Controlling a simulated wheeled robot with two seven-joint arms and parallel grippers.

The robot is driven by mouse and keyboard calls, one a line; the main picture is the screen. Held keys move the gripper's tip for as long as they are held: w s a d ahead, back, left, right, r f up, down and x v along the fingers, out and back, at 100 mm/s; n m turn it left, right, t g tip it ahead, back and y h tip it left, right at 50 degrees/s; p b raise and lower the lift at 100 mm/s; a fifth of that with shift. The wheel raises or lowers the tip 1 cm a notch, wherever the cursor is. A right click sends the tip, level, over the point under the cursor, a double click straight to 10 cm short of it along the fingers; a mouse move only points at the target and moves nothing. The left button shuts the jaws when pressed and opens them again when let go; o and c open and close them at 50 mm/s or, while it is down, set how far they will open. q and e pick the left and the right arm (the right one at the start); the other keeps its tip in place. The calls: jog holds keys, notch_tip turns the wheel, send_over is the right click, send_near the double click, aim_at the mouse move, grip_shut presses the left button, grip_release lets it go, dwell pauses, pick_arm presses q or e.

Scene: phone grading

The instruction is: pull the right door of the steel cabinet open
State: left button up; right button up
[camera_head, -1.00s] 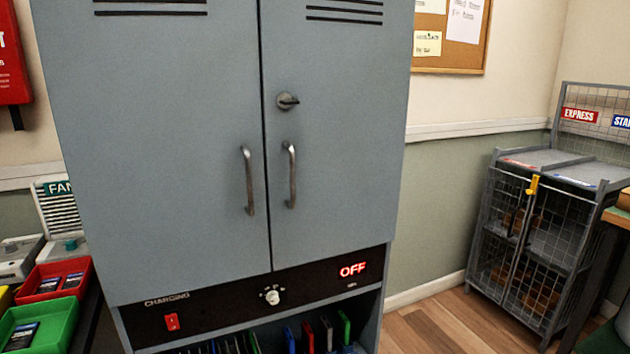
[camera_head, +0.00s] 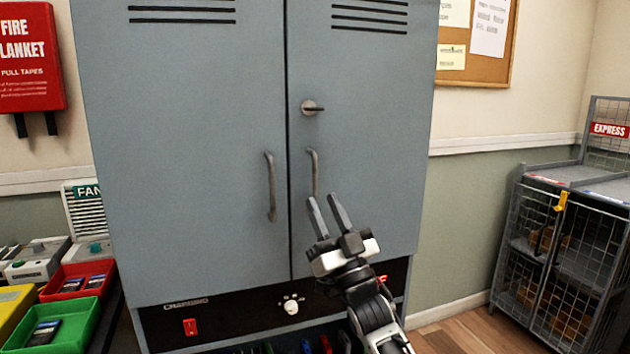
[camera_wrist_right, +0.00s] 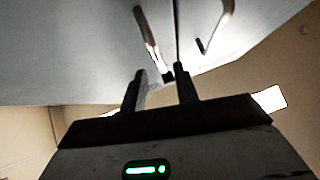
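The grey steel cabinet (camera_head: 190,190) stands in front of me with both doors shut. Its right door (camera_head: 375,140) carries a round lock knob (camera_head: 312,107) and a vertical bar handle (camera_head: 315,170). My right gripper (camera_head: 323,199) is open and empty, its fingers pointing up at the lower end of that handle and partly hiding it. In the right wrist view, the handle (camera_wrist_right: 147,38) lies just beyond the gap between the two fingers (camera_wrist_right: 160,82); I see no grip on it. The left door's handle (camera_head: 271,187) is to the left. My left gripper is out of view.
Below the doors is a black control panel (camera_head: 240,312) with a red switch, partly hidden by my right arm. Red (camera_head: 62,292) and green (camera_head: 85,322) bins stand at the lower left. A wire cage (camera_head: 560,250) stands at the right, with free floor before it.

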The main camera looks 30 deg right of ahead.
aim_at(316, 189)
jog(key=x, duration=0.5)
jog(key=shift+w+r+p, duration=0.15)
jog(key=shift+p, duration=0.15)
grip_shut()
